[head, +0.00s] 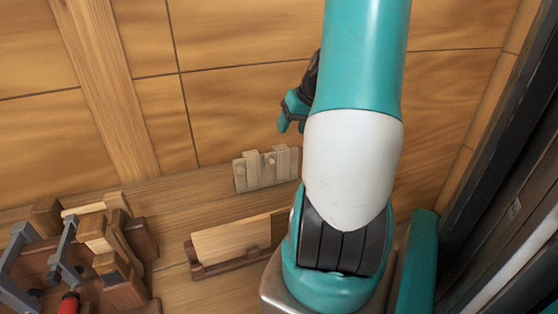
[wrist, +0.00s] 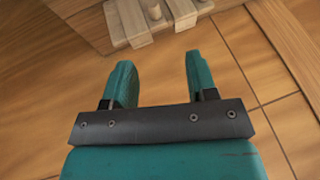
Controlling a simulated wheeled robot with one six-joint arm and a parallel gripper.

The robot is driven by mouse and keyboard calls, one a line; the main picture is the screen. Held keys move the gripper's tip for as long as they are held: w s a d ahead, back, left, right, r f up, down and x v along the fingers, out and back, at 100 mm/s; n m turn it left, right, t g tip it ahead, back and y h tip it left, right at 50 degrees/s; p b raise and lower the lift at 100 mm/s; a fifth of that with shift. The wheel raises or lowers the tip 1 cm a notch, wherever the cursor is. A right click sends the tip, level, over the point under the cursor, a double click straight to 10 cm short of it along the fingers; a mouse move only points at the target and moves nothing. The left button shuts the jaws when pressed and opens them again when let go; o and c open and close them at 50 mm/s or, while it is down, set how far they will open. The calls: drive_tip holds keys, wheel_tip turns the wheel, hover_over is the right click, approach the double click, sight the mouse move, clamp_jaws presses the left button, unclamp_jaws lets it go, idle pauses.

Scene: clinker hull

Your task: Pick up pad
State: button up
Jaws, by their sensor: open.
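Two pale wooden blocks, which look like the pads, are at a light wooden rack with round pegs (head: 267,179). The left block (head: 252,166) and the right block (head: 283,161) stand side by side in the head view. In the wrist view the left block (wrist: 127,20) and the right block (wrist: 183,12) show at the top edge, partly cut off. My gripper (wrist: 159,62) is open and empty, its teal fingers apart and pointing toward the blocks without touching them. In the head view my gripper (head: 292,111) is above the rack, partly hidden by my arm.
A wooden holder (head: 220,265) with a pale board (head: 230,240) sits in front of the rack. Clamps (head: 65,255) and wooden blocks (head: 105,245) crowd the lower left. Plank walls (head: 240,90) rise behind, and a dark frame (head: 500,150) stands at the right.

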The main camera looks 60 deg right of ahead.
drive_tip(key=p, duration=0.3)
approach(274, 162)
drive_tip(key=x, duration=0.4)
drive_tip(key=shift+w+a+f, duration=0.15)
drive_tip(key=shift+a+f, duration=0.05)
drive_tip(key=shift+f, duration=0.15)
drive_tip(key=shift+p+x, duration=1.1)
drive_tip(key=shift+x, duration=1.6)
drive_tip(key=shift+d, duration=0.15)
drive_tip(key=shift+c, duration=0.4)
clamp_jaws()
